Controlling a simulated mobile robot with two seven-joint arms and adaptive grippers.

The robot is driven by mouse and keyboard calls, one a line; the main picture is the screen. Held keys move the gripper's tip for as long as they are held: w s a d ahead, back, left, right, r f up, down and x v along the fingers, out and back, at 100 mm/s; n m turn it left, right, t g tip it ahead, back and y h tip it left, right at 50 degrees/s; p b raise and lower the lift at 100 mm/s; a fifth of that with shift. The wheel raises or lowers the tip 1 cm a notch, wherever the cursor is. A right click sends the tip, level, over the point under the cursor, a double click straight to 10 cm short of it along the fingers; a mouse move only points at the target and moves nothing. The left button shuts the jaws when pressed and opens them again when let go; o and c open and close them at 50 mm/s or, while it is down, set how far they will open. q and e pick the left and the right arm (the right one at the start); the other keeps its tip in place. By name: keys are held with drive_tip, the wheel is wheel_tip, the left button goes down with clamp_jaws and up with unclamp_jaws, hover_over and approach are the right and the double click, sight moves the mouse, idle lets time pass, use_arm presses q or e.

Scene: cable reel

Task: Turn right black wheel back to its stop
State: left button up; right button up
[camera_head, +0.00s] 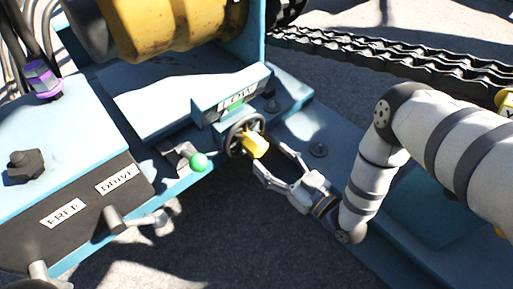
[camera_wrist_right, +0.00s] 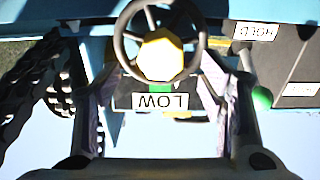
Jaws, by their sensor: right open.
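The black wheel (camera_head: 231,139) has a yellow hub (camera_head: 255,145) and sits on the front of the blue block labelled LOW. In the right wrist view the black wheel (camera_wrist_right: 203,42) fills the top middle, with its yellow hub (camera_wrist_right: 160,55) facing me. My right gripper (camera_head: 273,160) is open, just to the right of and below the wheel in the head view. In the right wrist view its fingers (camera_wrist_right: 160,72) spread to either side of the wheel's lower part. Nothing is held; I cannot tell whether the fingertips touch the rim. My left gripper is out of view.
A green ball-ended lever (camera_head: 198,162) stands close left of the wheel. A dark panel (camera_head: 88,207) with FREE and DRIVE labels and a black knob (camera_head: 25,165) are farther left. A black chain (camera_head: 400,55) runs across the upper right. A yellow drum (camera_head: 165,25) is behind.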

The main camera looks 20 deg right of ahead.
sight(262, 151)
drive_tip(key=b+x, duration=0.1)
drive_tip(key=x, duration=0.4)
drive_tip(key=shift+w+a+f+b, duration=0.1)
drive_tip(key=shift+w+f+b, duration=0.1)
drive_tip(key=shift+b, duration=0.15)
drive_tip(key=shift+w+a+r, duration=0.15)
drive_tip(key=shift+w+a, duration=0.05)
drive_tip(key=shift+w, duration=0.3)
clamp_jaws()
